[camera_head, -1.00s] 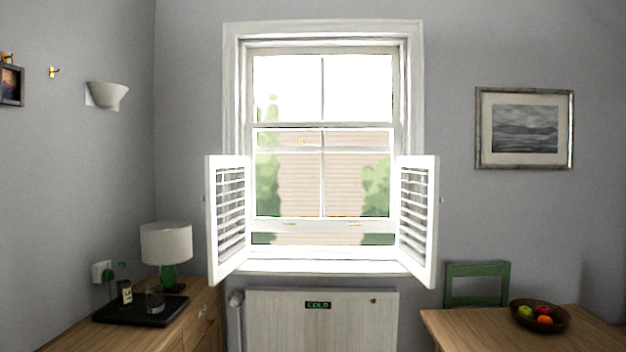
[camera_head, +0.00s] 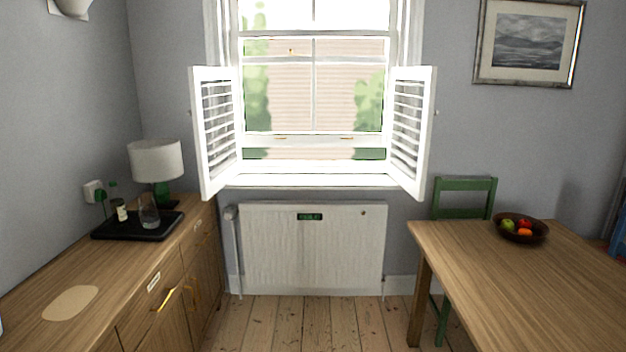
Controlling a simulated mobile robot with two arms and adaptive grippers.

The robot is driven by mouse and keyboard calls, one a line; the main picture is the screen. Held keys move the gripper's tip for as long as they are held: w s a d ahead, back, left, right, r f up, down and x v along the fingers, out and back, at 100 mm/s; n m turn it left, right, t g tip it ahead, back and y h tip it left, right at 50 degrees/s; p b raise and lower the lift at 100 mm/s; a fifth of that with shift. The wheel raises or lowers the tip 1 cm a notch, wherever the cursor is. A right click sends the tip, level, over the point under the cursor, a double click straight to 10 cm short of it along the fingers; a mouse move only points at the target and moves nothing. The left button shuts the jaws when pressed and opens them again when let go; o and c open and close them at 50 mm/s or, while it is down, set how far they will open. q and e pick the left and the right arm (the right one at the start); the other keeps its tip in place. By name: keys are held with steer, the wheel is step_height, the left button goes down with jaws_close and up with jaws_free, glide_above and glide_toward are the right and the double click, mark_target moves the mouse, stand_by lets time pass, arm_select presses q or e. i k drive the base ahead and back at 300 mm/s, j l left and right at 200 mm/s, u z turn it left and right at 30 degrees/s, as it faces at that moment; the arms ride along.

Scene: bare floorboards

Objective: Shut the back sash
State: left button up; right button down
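The white sash window (camera_head: 314,140) is in the back wall, straight ahead in the head view. Its lower sash has two small brass lifts on its bottom rail (camera_head: 314,141). A narrow strip of outdoors (camera_head: 314,154) shows between that rail and the sill (camera_head: 312,181), so the lower sash stands slightly raised. Two horizontal bars cross the window higher up, with a small brass fitting (camera_head: 291,51) between them. The top of the window is cut off. Neither of my grippers is in view.
Louvred shutters, left (camera_head: 216,130) and right (camera_head: 410,130), swing out into the room. A radiator (camera_head: 312,250) is below the sill. A wooden sideboard (camera_head: 120,270) stands left. A table (camera_head: 530,285) and green chair (camera_head: 463,184) stand right. Bare floorboards (camera_head: 315,325) lie between.

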mark_target(313, 139)
steer(key=i+j, duration=0.1)
steer(key=i, duration=0.45)
steer(key=i+j, duration=0.1)
steer(key=i, duration=0.4)
steer(key=i+j, duration=0.1)
steer(key=i, duration=0.45)
steer(key=i+j+z, duration=0.1)
steer(key=i, duration=0.4)
